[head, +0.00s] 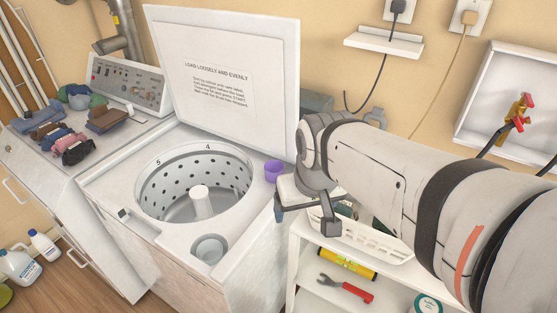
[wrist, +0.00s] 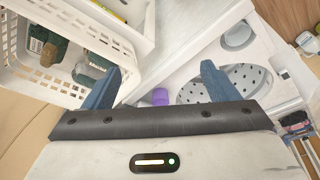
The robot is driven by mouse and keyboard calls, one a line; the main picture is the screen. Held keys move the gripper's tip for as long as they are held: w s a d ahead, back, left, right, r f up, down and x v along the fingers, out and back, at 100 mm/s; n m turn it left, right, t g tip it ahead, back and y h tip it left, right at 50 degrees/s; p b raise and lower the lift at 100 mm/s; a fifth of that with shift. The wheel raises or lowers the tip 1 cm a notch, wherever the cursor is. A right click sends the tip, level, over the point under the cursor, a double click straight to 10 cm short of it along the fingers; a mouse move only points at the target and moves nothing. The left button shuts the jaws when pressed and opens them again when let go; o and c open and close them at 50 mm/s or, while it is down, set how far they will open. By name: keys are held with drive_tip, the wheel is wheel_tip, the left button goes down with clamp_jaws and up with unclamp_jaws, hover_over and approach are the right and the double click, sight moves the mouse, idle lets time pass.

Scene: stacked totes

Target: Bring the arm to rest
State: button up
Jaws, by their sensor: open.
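My gripper (head: 304,214) hangs in front of the shelf unit in the head view, just right of the open washer. In the wrist view my gripper (wrist: 160,74) shows two blue fingers spread wide apart with nothing between them. My pale arm reaches in from the right of the head view and hides part of the shelf and basket. A small purple cup (head: 273,170) stands on the washer top near its back right corner. It also shows between the fingers in the wrist view (wrist: 160,96), farther off and not touched.
The washer (head: 228,262) has its lid (head: 230,75) raised and its drum looks empty. A white basket (head: 375,240) sits on the shelf unit, close to my gripper. Folded clothes (head: 108,117) lie on the left machine. A wall box with a red-handled valve (head: 517,112) is at right.

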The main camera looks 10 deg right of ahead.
drive_tip(key=shift+s+f, duration=0.2)
drive_tip(key=shift+s, duration=0.35)
drive_tip(key=shift+s+f, duration=0.15)
drive_tip(key=shift+s, duration=0.35)
idle(0.5)
